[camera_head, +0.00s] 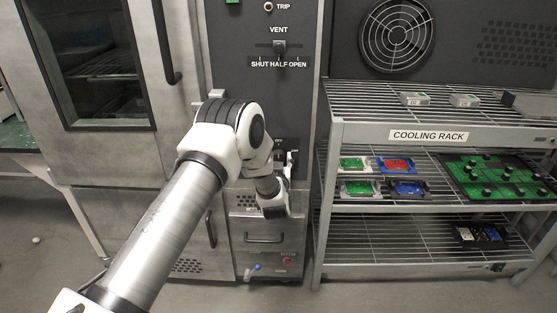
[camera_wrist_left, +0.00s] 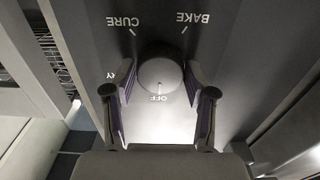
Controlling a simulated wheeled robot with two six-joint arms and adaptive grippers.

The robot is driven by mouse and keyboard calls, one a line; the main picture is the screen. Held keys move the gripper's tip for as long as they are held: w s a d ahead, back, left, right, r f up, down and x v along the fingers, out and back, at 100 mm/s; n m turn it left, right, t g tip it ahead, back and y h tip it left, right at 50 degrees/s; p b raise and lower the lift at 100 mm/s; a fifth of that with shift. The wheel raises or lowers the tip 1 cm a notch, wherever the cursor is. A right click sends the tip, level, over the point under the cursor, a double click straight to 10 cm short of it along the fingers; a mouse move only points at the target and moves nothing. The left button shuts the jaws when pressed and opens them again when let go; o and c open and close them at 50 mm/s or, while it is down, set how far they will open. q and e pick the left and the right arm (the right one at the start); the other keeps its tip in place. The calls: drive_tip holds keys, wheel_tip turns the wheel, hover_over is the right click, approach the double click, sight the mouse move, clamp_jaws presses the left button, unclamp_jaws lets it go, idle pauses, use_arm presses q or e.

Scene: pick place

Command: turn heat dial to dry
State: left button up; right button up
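The heat dial (camera_wrist_left: 160,72) is a round grey knob on a dark panel. In the left wrist view CURE, BAKE and OFF are printed around it, plus a label partly hidden by a finger, of which only "RY" shows. A small pale mark on the dial's rim sits by OFF. My left gripper (camera_wrist_left: 158,82) is open, with one finger on each side of the dial and a gap visible beside it. In the head view my left gripper (camera_head: 288,164) is at the oven's control column, and my arm hides the dial. My right gripper is not in view.
A vent lever (camera_head: 279,46) sits higher on the control column, above SHUT, HALF and OPEN labels. The oven door (camera_head: 95,60) is at left. The cooling rack (camera_head: 430,134) stands close at right, holding several coloured trays and a green board (camera_head: 495,176).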

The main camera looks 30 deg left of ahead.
use_arm(q)
drive_tip(key=c, duration=0.5)
drive_tip(key=shift+o, duration=0.2)
drive_tip(key=shift+r+m, duration=0.1)
drive_tip(key=shift+m, duration=0.3)
drive_tip(key=shift+m+p, duration=0.45)
drive_tip(key=shift+m, duration=0.15)
drive_tip(key=m+p, duration=0.1)
drive_tip(key=m, duration=0.3)
drive_tip(key=shift+d+p, duration=0.15)
drive_tip(key=shift+p, duration=0.15)
drive_tip(key=m+p, duration=0.1)
drive_tip(key=m, duration=0.3)
drive_tip(key=shift+m, duration=0.4)
drive_tip(key=shift+w+d+f+m+p, duration=0.1)
drive_tip(key=shift+m+p, duration=0.25)
drive_tip(key=shift+m, duration=0.4)
drive_tip(key=shift+f+m+p, duration=0.1)
drive_tip(key=shift+m+p, duration=0.2)
drive_tip(key=shift+m, duration=0.45)
